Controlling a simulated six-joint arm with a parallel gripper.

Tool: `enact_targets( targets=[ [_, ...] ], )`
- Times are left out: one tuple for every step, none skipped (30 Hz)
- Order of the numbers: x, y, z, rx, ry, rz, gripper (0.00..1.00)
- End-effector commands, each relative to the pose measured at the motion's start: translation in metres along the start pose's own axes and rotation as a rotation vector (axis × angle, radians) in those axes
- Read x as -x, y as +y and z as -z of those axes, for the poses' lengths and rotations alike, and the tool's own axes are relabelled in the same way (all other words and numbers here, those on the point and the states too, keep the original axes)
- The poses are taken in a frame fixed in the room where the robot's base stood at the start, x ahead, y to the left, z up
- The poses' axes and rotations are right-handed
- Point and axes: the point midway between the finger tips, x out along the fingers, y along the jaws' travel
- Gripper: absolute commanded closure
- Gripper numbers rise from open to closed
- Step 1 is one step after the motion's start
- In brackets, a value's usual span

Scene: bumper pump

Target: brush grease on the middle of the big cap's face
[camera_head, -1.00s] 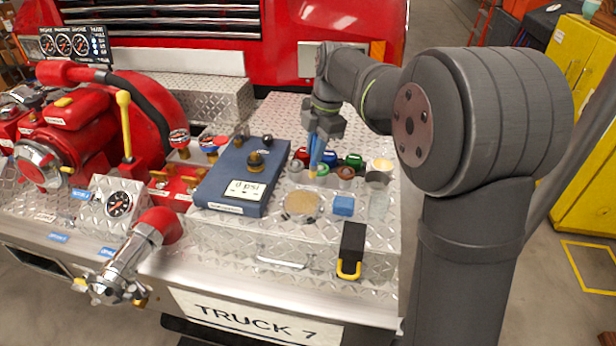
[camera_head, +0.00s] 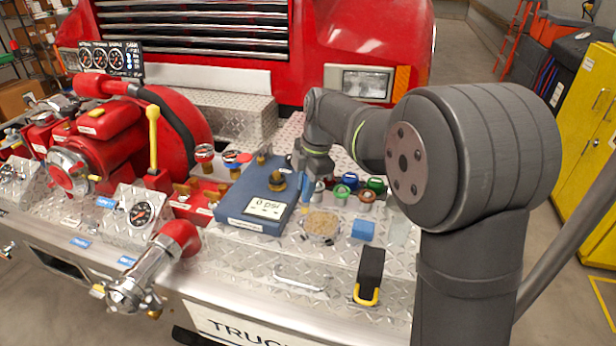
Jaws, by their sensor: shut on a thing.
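My gripper (camera_head: 314,172) is shut on a blue-handled brush (camera_head: 306,190), beside the right edge of the blue gauge box and left of the small jars. The brush hangs down from the jaws; its tip is hard to make out. A large chrome cap with lugs (camera_head: 66,172) sits on the front of the red pump at the far left. Another chrome lugged fitting (camera_head: 124,293) ends the red elbow pipe at the front. I cannot tell which is the big cap. Open jars with green (camera_head: 341,193) and brown (camera_head: 366,198) rims stand right of the brush.
The blue gauge box (camera_head: 240,205) has brass fittings on top. A yellow-handled lever (camera_head: 153,135) stands up near the pump.

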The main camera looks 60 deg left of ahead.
Motion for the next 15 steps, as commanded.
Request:
enact_targets(
  targets=[
    [-0.005,-0.001,-0.001,0.0,0.0,0.001,1.0],
    [-0.007,-0.001,-0.001,0.0,0.0,0.002,1.0],
    [-0.011,-0.002,-0.002,-0.001,0.0,0.002,1.0],
    [-0.014,-0.002,-0.002,-0.001,0.0,0.001,1.0],
    [-0.017,-0.002,-0.003,-0.001,0.0,0.002,1.0],
    [-0.02,-0.003,-0.003,-0.001,0.001,0.003,1.0],
    [-0.023,-0.003,-0.003,-0.001,0.001,0.003,1.0],
    [-0.025,-0.003,-0.004,-0.001,0.001,0.002,1.0],
    [-0.029,-0.003,-0.004,0.0,0.0,0.001,1.0],
    [-0.032,-0.004,-0.005,0.0,0.0,0.002,1.0],
    [-0.036,-0.004,-0.005,0.0,0.001,0.002,1.0],
    [-0.038,-0.006,-0.007,-0.001,0.0,0.001,1.0],
    [-0.039,-0.008,-0.01,-0.001,0.0,0.001,1.0],
    [-0.037,-0.01,-0.013,-0.002,-0.001,-0.001,1.0],
    [-0.037,-0.013,-0.015,-0.002,-0.001,-0.001,1.0]
  ],
)
